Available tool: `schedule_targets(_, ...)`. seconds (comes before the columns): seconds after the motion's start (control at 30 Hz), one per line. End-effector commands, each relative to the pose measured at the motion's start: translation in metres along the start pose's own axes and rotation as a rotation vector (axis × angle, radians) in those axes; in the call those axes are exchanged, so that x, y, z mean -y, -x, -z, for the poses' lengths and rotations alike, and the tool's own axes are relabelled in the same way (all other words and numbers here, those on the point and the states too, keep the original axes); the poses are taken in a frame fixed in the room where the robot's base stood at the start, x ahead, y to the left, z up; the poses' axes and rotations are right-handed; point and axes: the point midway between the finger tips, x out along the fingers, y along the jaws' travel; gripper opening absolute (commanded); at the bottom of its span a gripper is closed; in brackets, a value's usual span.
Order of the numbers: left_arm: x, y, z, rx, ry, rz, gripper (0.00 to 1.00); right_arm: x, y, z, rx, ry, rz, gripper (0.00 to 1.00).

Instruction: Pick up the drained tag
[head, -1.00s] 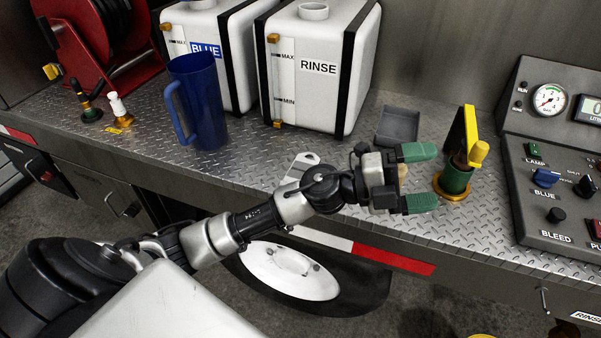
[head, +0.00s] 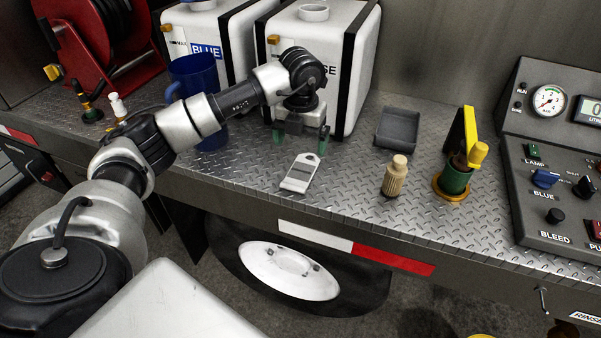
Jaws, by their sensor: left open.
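A small light-grey tag (head: 299,174) with a hole at its upper end lies flat on the metal deck, in front of the RINSE tank; the writing on it is too small to read. My left gripper (head: 301,140) points down just behind the tag, its green fingertips spread apart. It is open and empty, and it does not appear to touch the tag. My right gripper is not in view.
The blue jug (head: 206,134) stands left of the gripper, partly behind my arm. The RINSE tank (head: 345,75) is close behind. A grey tray (head: 398,128), a tan nozzle (head: 395,175) and a green fitting (head: 455,180) stand to the right. The deck's front edge is near the tag.

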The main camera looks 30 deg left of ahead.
Motion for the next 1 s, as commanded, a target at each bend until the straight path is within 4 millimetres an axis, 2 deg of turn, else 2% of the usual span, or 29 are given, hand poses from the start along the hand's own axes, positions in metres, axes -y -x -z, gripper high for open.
schedule_targets(0.1,0.000,-0.016,0.000,-0.003,-0.001,0.002,0.94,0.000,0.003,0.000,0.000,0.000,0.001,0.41)
schedule_targets(0.33,0.002,-0.034,0.001,-0.002,-0.003,0.003,0.94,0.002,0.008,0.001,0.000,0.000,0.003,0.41)
schedule_targets(0.6,0.004,-0.072,0.003,-0.001,-0.003,0.005,0.94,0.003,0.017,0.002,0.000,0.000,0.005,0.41)
schedule_targets(0.9,0.004,-0.077,0.002,0.001,-0.003,0.005,0.94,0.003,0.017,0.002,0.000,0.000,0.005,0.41)
schedule_targets(1.0,0.004,-0.077,0.002,0.001,-0.003,0.005,0.78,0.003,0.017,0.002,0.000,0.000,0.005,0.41)
